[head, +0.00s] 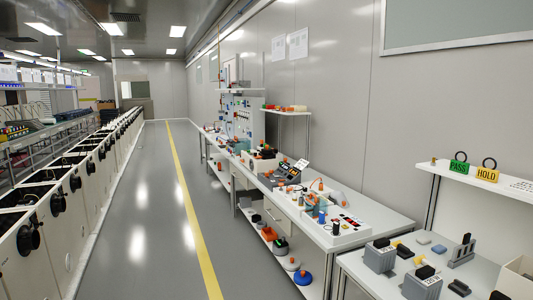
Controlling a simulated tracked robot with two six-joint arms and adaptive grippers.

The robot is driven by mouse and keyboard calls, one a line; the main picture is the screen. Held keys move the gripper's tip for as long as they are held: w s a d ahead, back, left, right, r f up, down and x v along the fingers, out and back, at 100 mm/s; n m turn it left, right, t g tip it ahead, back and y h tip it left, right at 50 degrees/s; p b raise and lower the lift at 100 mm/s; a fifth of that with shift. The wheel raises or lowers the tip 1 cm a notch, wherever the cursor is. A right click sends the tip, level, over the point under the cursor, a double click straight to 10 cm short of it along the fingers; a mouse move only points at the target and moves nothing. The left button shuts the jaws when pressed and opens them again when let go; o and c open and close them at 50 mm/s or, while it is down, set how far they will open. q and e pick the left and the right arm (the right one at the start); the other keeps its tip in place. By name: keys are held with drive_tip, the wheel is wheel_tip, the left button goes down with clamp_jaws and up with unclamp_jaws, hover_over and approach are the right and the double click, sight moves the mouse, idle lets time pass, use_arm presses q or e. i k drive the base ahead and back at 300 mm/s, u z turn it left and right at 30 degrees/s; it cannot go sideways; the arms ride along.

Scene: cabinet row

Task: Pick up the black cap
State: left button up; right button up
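Neither of my grippers shows in the head view. I cannot tell which thing is the black cap. Several small black things lie on the near right table (365,281). A flat black piece (459,287) lies near its front, and a dark piece (404,251) lies between two grey blocks. The left grey block (380,259) and the front grey block (420,288) both have black tops. Another black thing (498,295) is cut off by the bottom edge.
A white cabinet row (50,235) with black round fittings runs along the left. A long workbench (375,232) with devices stands along the right wall. A shelf (500,184) with green and yellow tags hangs above the near table. The grey aisle floor (140,220) is clear.

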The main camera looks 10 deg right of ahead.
sight(268, 151)
drive_tip(key=u, duration=0.1)
drive_tip(key=i, duration=1.05)
drive_tip(key=u, duration=0.3)
drive_tip(key=i, duration=2.65)
drive_tip(key=z, duration=0.2)
drive_tip(key=i, duration=1.3)
drive_tip(key=z, duration=0.4)
drive_tip(key=i, duration=1.5)
drive_tip(key=z, duration=0.25)
